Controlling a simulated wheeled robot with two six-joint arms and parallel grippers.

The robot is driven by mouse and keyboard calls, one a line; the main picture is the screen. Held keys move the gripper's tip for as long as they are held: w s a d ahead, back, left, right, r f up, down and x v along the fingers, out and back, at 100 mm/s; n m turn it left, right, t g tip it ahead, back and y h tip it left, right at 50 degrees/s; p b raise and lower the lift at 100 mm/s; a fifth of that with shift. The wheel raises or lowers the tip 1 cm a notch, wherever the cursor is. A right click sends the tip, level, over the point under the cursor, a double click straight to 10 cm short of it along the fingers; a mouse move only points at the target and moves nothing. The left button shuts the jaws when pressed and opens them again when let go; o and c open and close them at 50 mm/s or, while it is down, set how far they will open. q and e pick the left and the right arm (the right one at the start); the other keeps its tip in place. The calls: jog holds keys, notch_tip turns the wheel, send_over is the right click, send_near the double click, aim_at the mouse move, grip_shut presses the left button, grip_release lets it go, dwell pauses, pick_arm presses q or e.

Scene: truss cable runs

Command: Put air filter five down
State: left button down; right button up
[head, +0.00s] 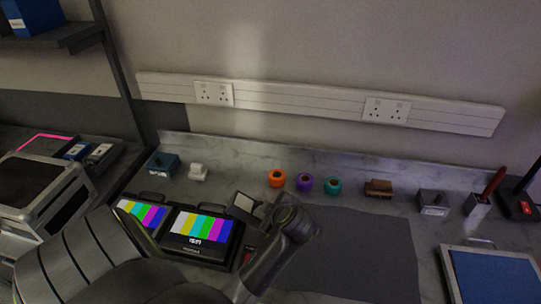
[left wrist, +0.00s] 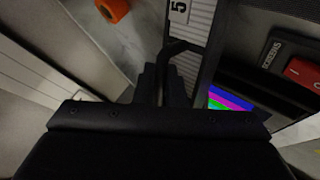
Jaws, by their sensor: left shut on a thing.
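Air filter five (left wrist: 190,70) shows in the left wrist view as a pleated white panel in a dark frame, with a black handle and a white label reading 5. My left gripper (left wrist: 166,88) is shut on its handle. In the head view, my left arm comes in from the left and my left gripper (head: 268,212) is over the bench beside the colour-bar monitor. A small pale panel (head: 243,202) at the gripper looks like part of the filter; my arm hides much of it. My right gripper is not in view.
A dark grey mat (head: 355,255) lies clear on the marble bench. Orange (head: 276,178), purple (head: 304,183) and teal (head: 332,186) rolls stand along the back. Two colour-bar monitors (head: 200,232) stand left. A blue-topped case (head: 495,278) is at right. A socket rail (head: 300,101) runs along the wall.

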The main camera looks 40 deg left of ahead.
pick_arm(q)
jog(key=shift+s+f, duration=0.15)
jog(key=shift+f, duration=0.3)
jog(key=c, duration=1.9)
grip_release()
jog(key=shift+d+f+b, duration=0.1)
jog(key=shift+b, duration=0.2)
jog(key=o, duration=0.4)
jog(key=shift+w, duration=0.2)
